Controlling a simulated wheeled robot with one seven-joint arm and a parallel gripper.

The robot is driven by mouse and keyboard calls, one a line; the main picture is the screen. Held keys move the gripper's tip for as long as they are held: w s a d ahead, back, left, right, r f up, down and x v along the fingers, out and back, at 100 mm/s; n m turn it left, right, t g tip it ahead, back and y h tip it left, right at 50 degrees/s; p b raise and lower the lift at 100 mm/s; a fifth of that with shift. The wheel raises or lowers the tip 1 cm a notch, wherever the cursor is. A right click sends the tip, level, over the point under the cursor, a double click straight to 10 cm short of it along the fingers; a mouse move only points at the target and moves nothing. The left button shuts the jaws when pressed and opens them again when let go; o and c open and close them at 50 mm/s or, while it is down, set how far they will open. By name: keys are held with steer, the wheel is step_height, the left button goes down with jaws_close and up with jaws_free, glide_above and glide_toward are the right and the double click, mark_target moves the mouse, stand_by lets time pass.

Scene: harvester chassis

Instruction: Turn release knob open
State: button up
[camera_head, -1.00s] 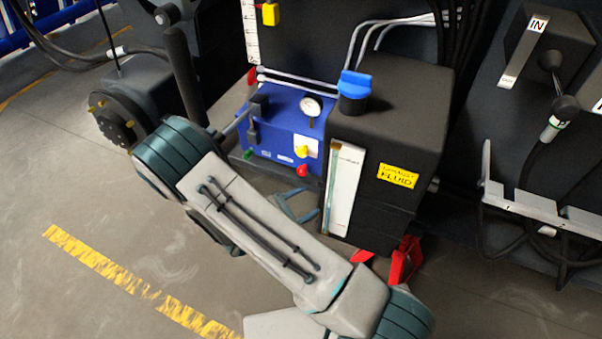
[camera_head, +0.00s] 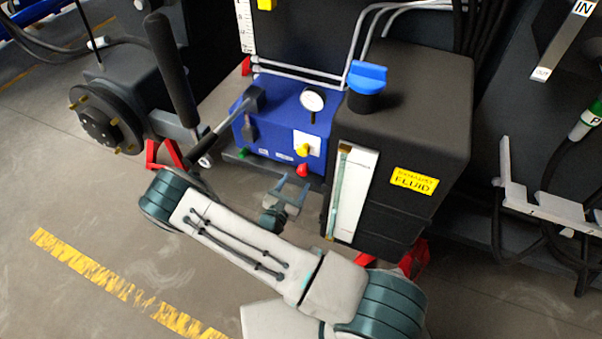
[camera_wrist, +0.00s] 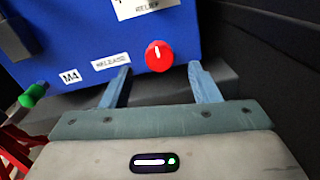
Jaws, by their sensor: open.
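The red knob (camera_head: 302,170) is on the lower front of the blue pump unit (camera_head: 270,122). In the wrist view the red knob (camera_wrist: 159,56) has a pale pointer mark that looks near upright, and a label reading "RELEASE" (camera_wrist: 111,62) is to its left. My gripper (camera_head: 291,183) is just below and in front of the unit. In the wrist view my gripper (camera_wrist: 159,72) is open and empty. Its two fingers point at the unit, left and right of the red knob, with a gap to the knob on both sides.
A yellow knob (camera_head: 303,150) is above the red one and a green knob (camera_wrist: 33,96) is to the left. A gauge (camera_head: 312,99) and a lever (camera_head: 225,118) are on the unit. The black fluid tank (camera_head: 405,130) stands close on the right. Red stands (camera_head: 163,154) are at left.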

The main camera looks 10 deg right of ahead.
mark_target(302, 172)
steer(key=shift+x, duration=2.8)
steer(key=c, duration=1)
